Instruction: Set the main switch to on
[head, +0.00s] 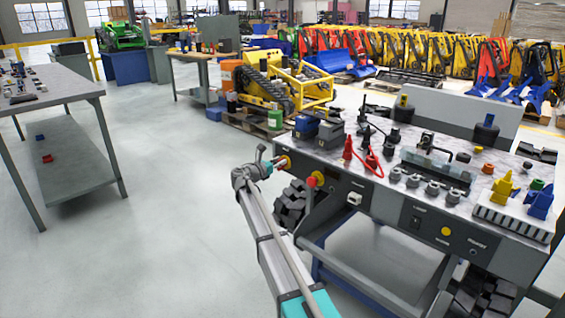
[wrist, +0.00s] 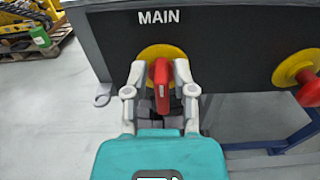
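The main switch is a red handle (wrist: 161,84) on a round yellow plate (wrist: 160,53), under the word MAIN on a dark panel. In the wrist view the handle stands upright in the picture. My gripper (wrist: 160,72) has one finger on each side of the handle, close to it. I cannot tell whether the fingers press on it. In the head view my gripper (head: 271,166) is at the left end of the bench front, and the switch's yellow plate (head: 284,162) shows just past it. The handle is mostly hidden there.
A red knob on a yellow base (wrist: 306,85) sits to the right of the switch. The workbench (head: 395,152) carries tools and parts. Open floor (head: 165,205) lies to the left.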

